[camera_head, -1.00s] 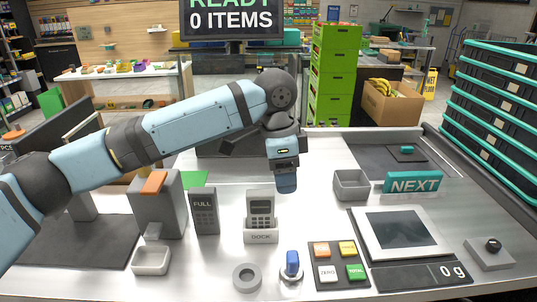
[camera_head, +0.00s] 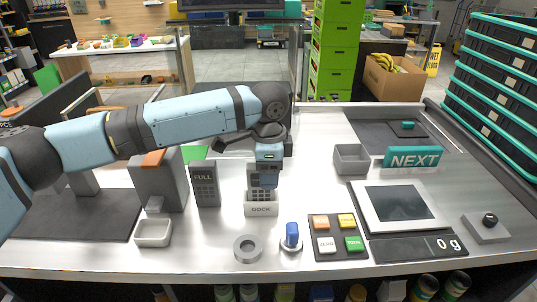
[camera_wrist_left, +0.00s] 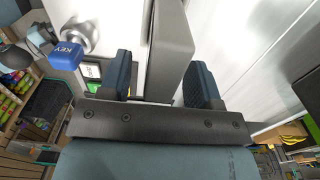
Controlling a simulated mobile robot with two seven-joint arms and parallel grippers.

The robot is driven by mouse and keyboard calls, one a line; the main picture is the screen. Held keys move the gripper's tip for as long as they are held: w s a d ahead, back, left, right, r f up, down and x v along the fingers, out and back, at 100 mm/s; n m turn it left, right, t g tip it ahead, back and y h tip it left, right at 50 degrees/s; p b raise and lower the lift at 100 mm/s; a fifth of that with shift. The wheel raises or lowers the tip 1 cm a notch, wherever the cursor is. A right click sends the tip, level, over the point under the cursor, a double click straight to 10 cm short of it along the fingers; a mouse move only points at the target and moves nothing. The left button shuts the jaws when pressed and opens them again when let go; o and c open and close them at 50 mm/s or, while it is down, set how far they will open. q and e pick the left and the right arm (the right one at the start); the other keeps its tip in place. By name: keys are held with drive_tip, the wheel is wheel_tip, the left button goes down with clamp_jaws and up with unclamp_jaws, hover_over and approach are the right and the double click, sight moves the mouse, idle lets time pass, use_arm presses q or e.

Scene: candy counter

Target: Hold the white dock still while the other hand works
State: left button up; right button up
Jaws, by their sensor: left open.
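The white dock (camera_head: 261,209), marked DOCK, stands upright on the counter with a grey handheld device (camera_head: 255,180) in it. My right gripper is not in view.
A blue KEY knob (camera_head: 292,234), a grey ring (camera_head: 247,249) and a button pad (camera_head: 337,237) lie near the dock. A grey FULL device (camera_head: 205,184) stands to its left. The back middle counter is clear.

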use_arm(q)
drive_tip(key=shift+f, duration=0.4)
drive_tip(key=shift+c, duration=0.2)
drive_tip(key=c, duration=1)
drive_tip(key=o, duration=1)
drive_tip(key=shift+o, duration=0.2)
drive_tip(key=shift+r, duration=0.1)
